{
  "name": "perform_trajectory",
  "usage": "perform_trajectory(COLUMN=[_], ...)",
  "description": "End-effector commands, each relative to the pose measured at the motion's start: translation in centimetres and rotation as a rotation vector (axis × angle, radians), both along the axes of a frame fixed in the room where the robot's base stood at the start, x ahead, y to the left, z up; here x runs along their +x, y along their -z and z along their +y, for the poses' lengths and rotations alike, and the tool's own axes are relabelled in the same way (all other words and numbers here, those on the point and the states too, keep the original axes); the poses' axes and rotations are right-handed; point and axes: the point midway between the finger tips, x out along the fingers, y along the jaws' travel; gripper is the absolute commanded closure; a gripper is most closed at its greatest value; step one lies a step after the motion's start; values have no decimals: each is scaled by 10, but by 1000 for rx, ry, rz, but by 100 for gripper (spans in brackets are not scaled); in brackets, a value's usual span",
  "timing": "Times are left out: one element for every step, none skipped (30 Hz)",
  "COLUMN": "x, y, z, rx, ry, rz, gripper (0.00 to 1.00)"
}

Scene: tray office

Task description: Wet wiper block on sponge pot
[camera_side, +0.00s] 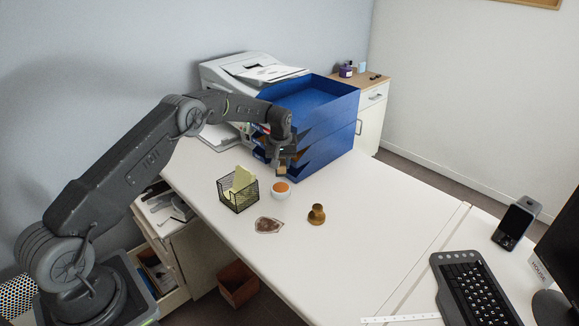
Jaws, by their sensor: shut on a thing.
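The sponge pot (281,192) is a small white round pot with an orange top, standing on the white desk. My gripper (283,163) points down just above and behind it, in front of the blue trays. It is shut on a small tan block (281,170), which I take for the wiper block. The block looks close above the pot's orange top; a small gap seems to show, but I cannot tell for certain whether they touch. The fingers hide the block's upper part.
A black mesh holder (238,199) with yellow paper stands left of the pot. A brass-coloured object (317,214) and a flat brownish piece (268,225) lie in front. Blue stacked trays (322,150) rise close behind my gripper. The desk's right part is clear before the keyboard (474,289).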

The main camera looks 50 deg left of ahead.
Motion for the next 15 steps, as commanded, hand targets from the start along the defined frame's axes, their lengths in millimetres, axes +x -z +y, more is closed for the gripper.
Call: perform_trajectory(x=[0,0,0,0,0,0,0,0,0,0,0,0,0,0,0], y=[0,1,2,3,5,8,10,13,18,21,24,28,31,34,38], z=[2,3,4,4,4,4,4,4,4,4,4,4,4,4,4], rx=[2,2,2,3,3,3,3,3,2,2,3,3,3,3,3], ry=[15,22,29,32,33,34,33,33,33,33,32,32,32,32,31], rz=[-1,-1,-2,-1,-1,-1,-1,0,1,1,0,-1,-1,0,0], gripper=[88,88,88,88,88,88,88,88,88,88,88,88,88,88,88])
